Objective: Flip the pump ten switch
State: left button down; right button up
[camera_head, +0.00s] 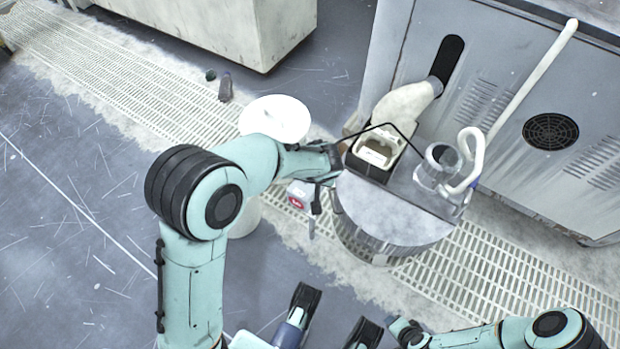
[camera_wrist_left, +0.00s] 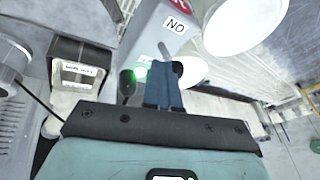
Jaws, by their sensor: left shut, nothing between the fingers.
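A small grey switch box with a red label (camera_head: 297,196) stands beside the metal drum of the pump unit (camera_head: 385,212). In the left wrist view the box (camera_wrist_left: 148,32) carries a "NO" label and a red patch. My left gripper (camera_head: 317,203) is shut and empty, pointing down beside the box.
A black holder with a white label (camera_head: 374,157) sits on the drum, with a thin black hose arching over it. A large grey machine (camera_head: 500,120) fills the right back. Open floor lies left.

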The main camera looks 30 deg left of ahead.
pick_arm(q)
jog(key=shift+s+a+f, duration=0.15)
jog(key=shift+s+f, duration=0.1)
jog(key=shift+s, duration=0.05)
jog(key=shift+s+r, duration=0.1)
jog(key=shift+s, duration=0.1)
jog(key=shift+w, duration=0.15)
jog(key=shift+r+p, duration=0.5)
jog(key=shift+r, duration=0.3)
